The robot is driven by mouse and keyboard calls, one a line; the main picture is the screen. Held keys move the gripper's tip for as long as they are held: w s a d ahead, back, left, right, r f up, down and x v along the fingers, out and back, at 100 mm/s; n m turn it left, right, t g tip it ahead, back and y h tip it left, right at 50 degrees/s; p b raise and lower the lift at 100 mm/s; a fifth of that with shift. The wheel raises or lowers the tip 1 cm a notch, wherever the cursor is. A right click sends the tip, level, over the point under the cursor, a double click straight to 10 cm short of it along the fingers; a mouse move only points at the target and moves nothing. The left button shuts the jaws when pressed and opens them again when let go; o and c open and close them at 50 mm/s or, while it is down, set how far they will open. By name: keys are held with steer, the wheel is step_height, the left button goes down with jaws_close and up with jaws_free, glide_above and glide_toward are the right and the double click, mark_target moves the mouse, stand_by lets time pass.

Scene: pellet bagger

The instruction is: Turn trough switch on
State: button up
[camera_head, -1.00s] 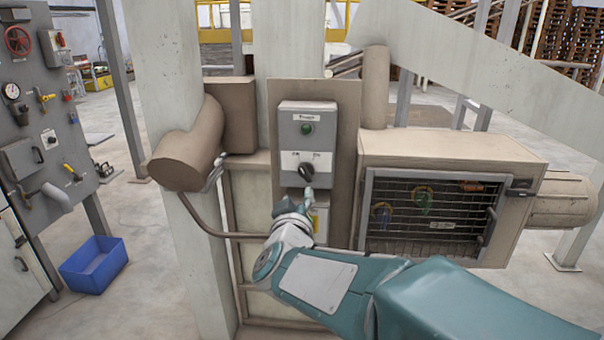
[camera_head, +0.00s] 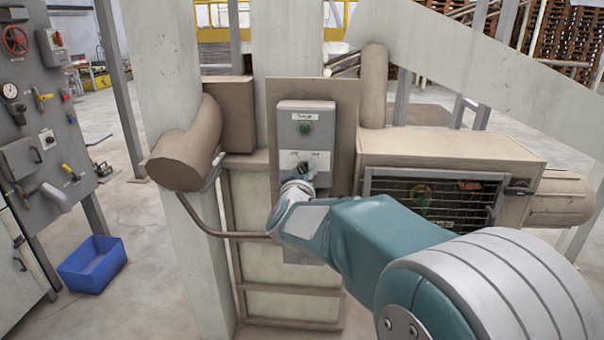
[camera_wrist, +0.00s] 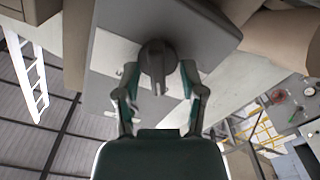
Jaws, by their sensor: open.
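The trough switch is a dark rotary knob (camera_head: 302,168) on the white plate of a grey control box (camera_head: 290,142). A green button (camera_head: 306,128) sits above it under a label. My gripper (camera_head: 300,182) is right in front of the knob, and my wrist hides the lower part of the box. In the wrist view the knob (camera_wrist: 158,60) lies between the two fingertips of my open gripper (camera_wrist: 160,78). The fingers stand one on each side with small gaps. I cannot tell which marking the knob points to.
A caged housing (camera_head: 440,205) stands to the right of the box, and a brown cylinder (camera_head: 190,150) juts out on the left. A bent pipe (camera_head: 215,233) runs below. A grey panel with valves (camera_head: 40,120) and a blue bin (camera_head: 93,264) are at the far left.

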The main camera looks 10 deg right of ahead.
steer(key=shift+s, duration=0.1)
jaws_close()
steer(key=shift+m, duration=0.3)
steer(key=m, duration=1.1)
steer(key=shift+d, duration=0.2)
steer(key=shift+m, duration=0.3)
jaws_free()
stand_by(0.4)
